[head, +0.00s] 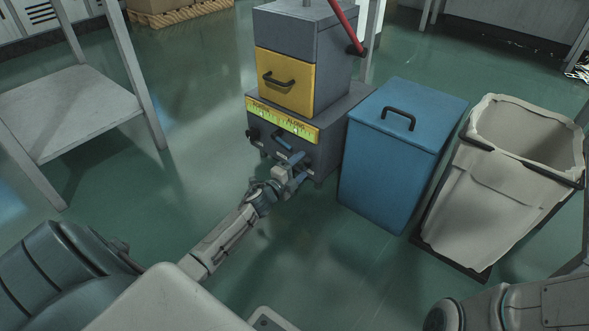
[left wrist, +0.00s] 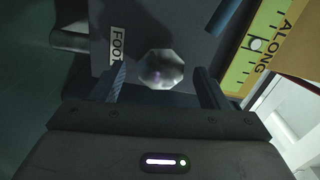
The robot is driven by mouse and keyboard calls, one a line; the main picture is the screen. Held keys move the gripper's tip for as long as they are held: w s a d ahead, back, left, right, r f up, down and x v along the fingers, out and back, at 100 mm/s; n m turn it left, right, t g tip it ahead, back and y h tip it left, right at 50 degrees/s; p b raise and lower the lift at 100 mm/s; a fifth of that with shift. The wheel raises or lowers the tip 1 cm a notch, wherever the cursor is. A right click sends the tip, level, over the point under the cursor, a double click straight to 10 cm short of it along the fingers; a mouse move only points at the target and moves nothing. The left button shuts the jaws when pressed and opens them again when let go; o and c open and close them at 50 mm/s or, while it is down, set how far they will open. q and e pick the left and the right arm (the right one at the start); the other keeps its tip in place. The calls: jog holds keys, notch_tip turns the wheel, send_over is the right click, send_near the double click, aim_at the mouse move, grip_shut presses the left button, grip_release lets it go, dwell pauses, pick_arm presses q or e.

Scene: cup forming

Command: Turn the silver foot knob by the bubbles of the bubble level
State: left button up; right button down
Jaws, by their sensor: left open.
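The silver foot knob (left wrist: 162,69) is faceted and sits on the dark machine face beside a white label reading "FOO", the rest cut off by a finger. My left gripper (left wrist: 161,85) is open, with one finger on each side of the knob; I cannot tell whether either touches it. In the head view my left gripper (head: 291,178) is at the machine's lower front and hides the knob. The bubble level (head: 283,121) is a yellow-green strip above it. In the left wrist view its "ALONG" vial (left wrist: 257,44) shows a pale round bubble. My right gripper is out of view.
The grey machine (head: 318,58) has a yellow door (head: 287,82) with a dark handle and a red lever (head: 345,22). A blue lidded bin (head: 385,165) and a lined waste bin (head: 490,195) stand to its right. A grey table (head: 65,105) stands left; floor before the machine is clear.

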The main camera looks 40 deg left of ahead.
pick_arm(q)
jog(key=s, duration=1)
jog(key=shift+s+a, duration=0.3)
jog(key=shift+a, duration=0.1)
